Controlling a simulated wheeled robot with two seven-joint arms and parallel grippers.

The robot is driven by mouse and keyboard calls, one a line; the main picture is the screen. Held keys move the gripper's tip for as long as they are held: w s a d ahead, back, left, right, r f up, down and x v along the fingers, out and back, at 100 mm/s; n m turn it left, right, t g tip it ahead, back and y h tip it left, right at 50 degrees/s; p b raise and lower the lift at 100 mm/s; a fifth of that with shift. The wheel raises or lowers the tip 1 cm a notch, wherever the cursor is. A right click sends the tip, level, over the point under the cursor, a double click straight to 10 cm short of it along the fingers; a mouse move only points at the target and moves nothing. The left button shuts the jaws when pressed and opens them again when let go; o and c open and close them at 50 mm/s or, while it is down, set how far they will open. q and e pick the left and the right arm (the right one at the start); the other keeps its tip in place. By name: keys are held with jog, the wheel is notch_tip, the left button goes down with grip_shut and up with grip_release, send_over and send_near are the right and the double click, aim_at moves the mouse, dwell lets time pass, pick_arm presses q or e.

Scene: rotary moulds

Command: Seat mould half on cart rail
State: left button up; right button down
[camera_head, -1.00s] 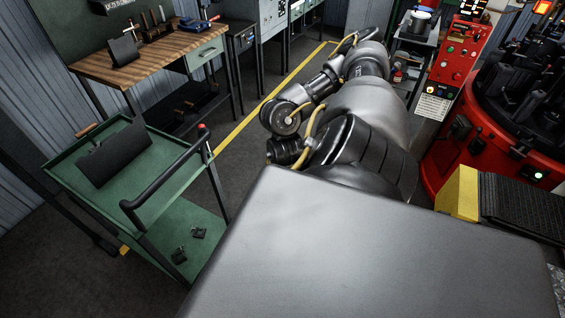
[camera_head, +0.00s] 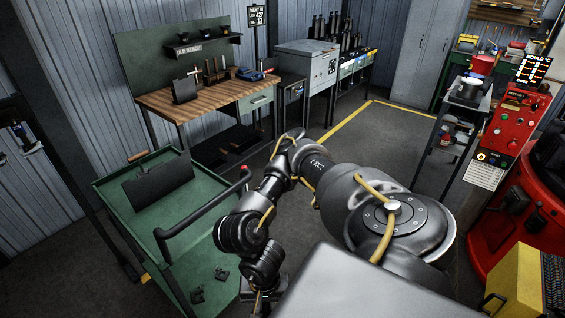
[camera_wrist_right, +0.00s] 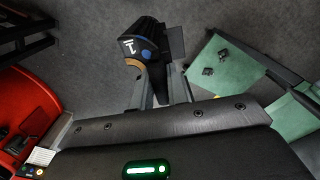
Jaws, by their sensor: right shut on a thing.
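My right gripper (camera_wrist_right: 162,92) is shut on a dark mould half (camera_wrist_right: 146,48) in the wrist view. It has a white "1" mark, a blue spot and a tan rim at its lower side. It is held above bare grey floor, apart from the green cart (camera_wrist_right: 241,62). In the head view the right wrist hangs low beside the right side of the green cart (camera_head: 109,212); the fingers and held part are largely hidden there. A dark sloped block (camera_head: 158,187) lies on the cart top; I cannot make out its rail clearly. My left gripper is out of view.
The cart has a black push handle (camera_head: 200,213) on the side near my arm and small dark pieces (camera_head: 197,295) on its lower shelf. A wooden workbench (camera_head: 215,98) stands behind. A red machine (camera_head: 485,222) is at right. Floor between is clear.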

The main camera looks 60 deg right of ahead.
jog(key=w+a+r+n+b, duration=0.1)
jog(key=w+a+r+n, duration=0.2)
jog(key=w+r, duration=0.2)
jog(key=w+a+r+n+b, duration=0.2)
jog(key=w+a+r+n, duration=0.1)
jog(key=w, duration=0.8)
notch_tip(320, 180, up, 2)
jog(key=shift+n, duration=0.8)
jog(key=shift+s, duration=0.1)
